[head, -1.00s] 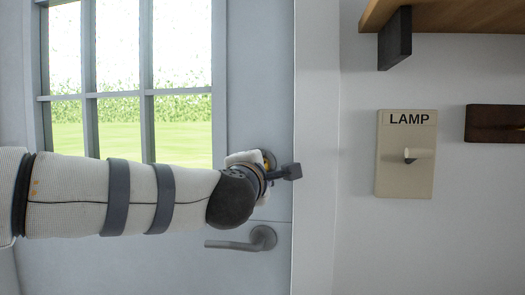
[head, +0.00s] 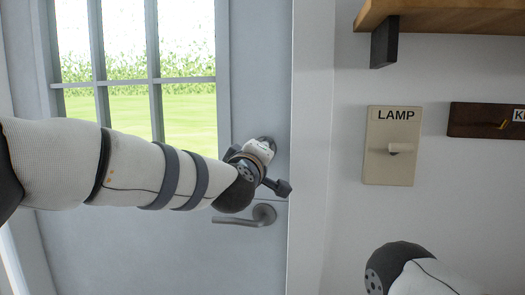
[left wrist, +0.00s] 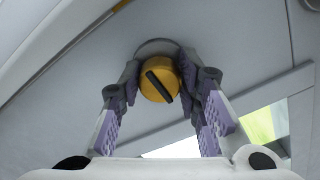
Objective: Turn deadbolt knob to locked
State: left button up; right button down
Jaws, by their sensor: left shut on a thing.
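The deadbolt knob (left wrist: 150,88) is a round yellow piece with a dark bar across its face, which sits slanted in the left wrist view. A grey round plate (left wrist: 157,46) lies behind it on the door. My left gripper (left wrist: 158,78) has its two purple-padded fingers on either side of the knob and is shut on it. In the head view my left gripper (head: 260,148) is up against the door near its right edge, and hides the knob. The grey door (head: 254,90) looks closed. My right gripper is out of view; only part of my right arm shows at lower right.
A lever handle (head: 250,217) sticks out just below my left wrist. Right of the door frame are a LAMP switch plate (head: 391,165), a dark wooden key board (head: 480,121) and a wooden shelf (head: 450,14) on a dark bracket. The wall below them is clear.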

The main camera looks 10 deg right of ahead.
pick_arm(q)
jog(key=shift+m, duration=0.3)
dwell(0.4)
jog(key=o, duration=1.1)
jog(key=shift+o, duration=0.2)
jog(key=v, duration=1.2)
